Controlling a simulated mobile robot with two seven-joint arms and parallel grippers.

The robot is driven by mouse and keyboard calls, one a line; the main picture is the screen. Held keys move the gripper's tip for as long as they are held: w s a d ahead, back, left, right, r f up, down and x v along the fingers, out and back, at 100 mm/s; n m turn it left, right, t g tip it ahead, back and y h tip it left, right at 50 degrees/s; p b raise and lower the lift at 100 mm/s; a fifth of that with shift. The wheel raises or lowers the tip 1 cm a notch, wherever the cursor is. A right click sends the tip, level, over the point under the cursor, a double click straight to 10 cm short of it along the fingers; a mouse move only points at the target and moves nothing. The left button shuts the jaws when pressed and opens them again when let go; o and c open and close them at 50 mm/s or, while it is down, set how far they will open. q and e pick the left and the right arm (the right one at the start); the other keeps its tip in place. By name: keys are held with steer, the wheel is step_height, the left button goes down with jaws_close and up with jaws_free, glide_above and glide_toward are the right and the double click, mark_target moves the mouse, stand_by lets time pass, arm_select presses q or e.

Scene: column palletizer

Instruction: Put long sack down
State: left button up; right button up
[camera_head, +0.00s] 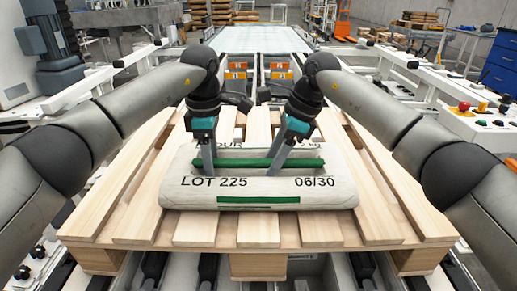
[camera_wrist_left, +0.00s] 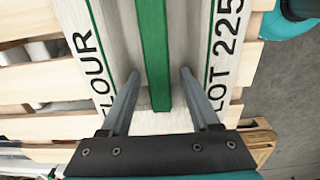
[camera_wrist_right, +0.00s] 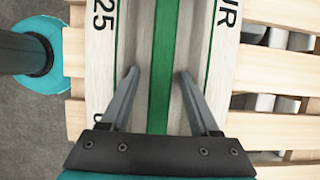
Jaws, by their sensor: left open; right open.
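The long sack (camera_head: 258,200) is pale with green stripes and the print "LOT 225 06/30". It lies flat across the wooden pallet (camera_head: 130,205), near its front edge in the head view. My left gripper (camera_head: 209,172) is open over the left half of the sack. In the left wrist view its fingers (camera_wrist_left: 158,85) stand apart on either side of the green stripe. My right gripper (camera_head: 276,172) is open over the right half. In the right wrist view its fingers (camera_wrist_right: 159,85) also straddle the stripe. Whether the fingertips touch the sack cannot be told.
A roller conveyor (camera_head: 262,40) runs away behind the pallet. A control box with buttons (camera_head: 480,125) stands at the right. A grey motor (camera_head: 50,50) is at the left. Pallet slats left and right of the sack are bare.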

steer(key=d+r+p, duration=0.2)
steer(key=r+p, duration=1.2)
steer(key=r, duration=0.6)
steer(key=d+r+p, duration=0.2)
steer(key=r+p, duration=1.2)
steer(key=r, duration=0.6)
steer(key=shift+d+p, duration=0.3)
steer(key=shift+p, duration=0.1)
steer(key=shift+f, duration=0.1)
